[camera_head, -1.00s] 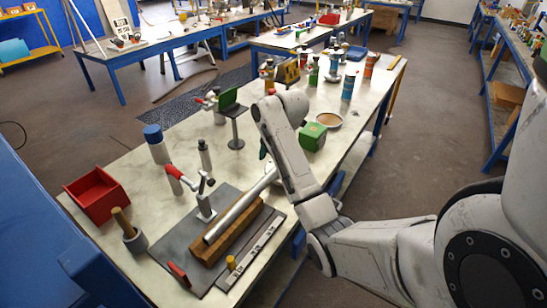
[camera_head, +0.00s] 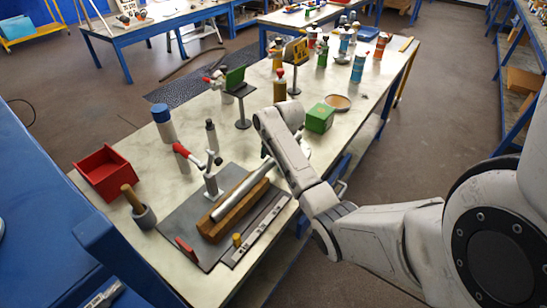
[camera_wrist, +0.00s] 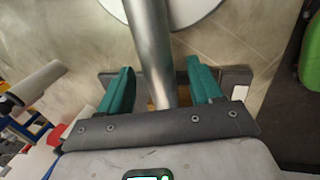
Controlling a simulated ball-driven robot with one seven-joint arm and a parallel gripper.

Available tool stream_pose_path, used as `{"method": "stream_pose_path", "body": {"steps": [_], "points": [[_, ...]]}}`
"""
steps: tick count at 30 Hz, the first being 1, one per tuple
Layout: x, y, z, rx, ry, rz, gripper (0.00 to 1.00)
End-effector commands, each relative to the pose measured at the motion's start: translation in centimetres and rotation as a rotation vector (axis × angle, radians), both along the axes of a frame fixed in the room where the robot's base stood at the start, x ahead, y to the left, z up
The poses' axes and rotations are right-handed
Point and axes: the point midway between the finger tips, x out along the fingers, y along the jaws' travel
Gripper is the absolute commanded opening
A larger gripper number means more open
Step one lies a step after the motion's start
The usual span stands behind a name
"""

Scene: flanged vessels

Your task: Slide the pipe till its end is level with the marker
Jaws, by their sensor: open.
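The pipe (camera_head: 241,191) is a grey metal tube lying in a long wooden cradle (camera_head: 236,211) on a dark mat. Its near end points to the lower left. A pale strip (camera_head: 262,230) lies beside the cradle, with a yellow peg (camera_head: 237,240) near its lower end. A small red piece (camera_head: 186,248) is on the mat left of the cradle's near end; I cannot tell which is the marker. In the wrist view, my gripper (camera_wrist: 160,84) is open, its teal fingers on either side of the pipe (camera_wrist: 151,50) with gaps. In the head view my arm mostly hides it.
A clamp stand (camera_head: 211,182) with a red handle rises beside the cradle. A green box (camera_head: 319,118) and a shallow dish (camera_head: 338,102) sit beyond my arm.

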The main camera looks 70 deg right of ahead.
Motion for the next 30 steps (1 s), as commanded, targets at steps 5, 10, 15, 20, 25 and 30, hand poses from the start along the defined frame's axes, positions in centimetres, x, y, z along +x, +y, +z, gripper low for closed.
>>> {"method": "stream_pose_path", "body": {"steps": [5, 10, 15, 20, 25, 30], "points": [[0.00, -0.01, 0.03, 0.000, 0.000, 0.000, 0.54], [0.00, -0.01, 0.03, 0.000, 0.000, 0.000, 0.38], [-0.01, -0.01, 0.04, 0.000, 0.000, 0.000, 0.22], [-0.02, 0.00, 0.04, 0.000, 0.000, 0.000, 0.06], [-0.03, 0.00, 0.02, 0.000, 0.001, 0.000, 0.00], [-0.04, 0.00, 0.02, 0.000, 0.001, -0.001, 0.00]]}}
